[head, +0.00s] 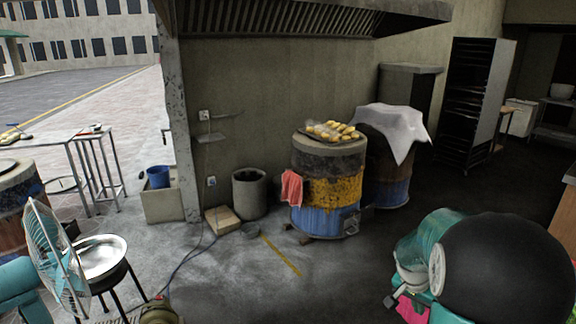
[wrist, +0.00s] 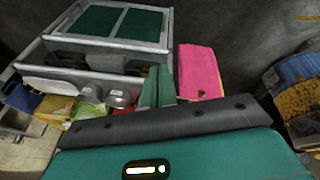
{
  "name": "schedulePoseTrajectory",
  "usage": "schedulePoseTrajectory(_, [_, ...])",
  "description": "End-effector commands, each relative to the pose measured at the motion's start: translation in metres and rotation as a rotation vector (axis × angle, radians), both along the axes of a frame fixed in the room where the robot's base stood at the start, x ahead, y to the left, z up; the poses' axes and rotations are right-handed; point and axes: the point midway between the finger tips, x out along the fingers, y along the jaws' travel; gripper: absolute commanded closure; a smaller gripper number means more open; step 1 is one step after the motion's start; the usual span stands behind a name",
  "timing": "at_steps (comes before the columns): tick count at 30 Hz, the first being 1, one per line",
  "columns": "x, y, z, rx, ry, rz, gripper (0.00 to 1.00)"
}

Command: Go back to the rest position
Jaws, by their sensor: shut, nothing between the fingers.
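My gripper shows in the wrist view (wrist: 158,86) as two green fingers beyond a dark bar. The fingers are together with nothing seen between them. A pink cloth-like piece (wrist: 198,72) lies just to the right of the fingers; I cannot tell whether it touches them. In the head view my teal and black arm is folded at the lower right, and its fingertips are not clear there. A pink piece (head: 410,308) shows beside it.
The barrel oven (head: 325,190) bears several yellow pieces (head: 333,130); a red cloth (head: 291,187) hangs on its side. A white-covered barrel (head: 387,185) stands behind. A fan (head: 52,255) and silver bowl (head: 100,257) stand at left. The floor ahead is mostly clear.

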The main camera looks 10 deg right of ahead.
Motion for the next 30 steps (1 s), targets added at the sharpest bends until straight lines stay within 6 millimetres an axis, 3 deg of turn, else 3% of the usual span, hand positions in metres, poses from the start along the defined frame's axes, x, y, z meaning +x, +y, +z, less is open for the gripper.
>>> schedulePoseTrajectory(1, [-0.003, 0.016, 0.02, 0.008, -0.018, 0.042, 1.0])
schedulePoseTrajectory(6, [-0.021, 0.067, 0.072, 0.037, -0.059, 0.199, 1.0])
schedulePoseTrajectory(15, [-0.075, 0.151, 0.14, 0.065, -0.132, 0.501, 1.0])
schedulePoseTrajectory(24, [-0.146, 0.221, 0.175, 0.06, -0.205, 0.819, 1.0])
schedulePoseTrajectory(30, [-0.177, 0.245, 0.18, 0.048, -0.235, 0.957, 1.0])
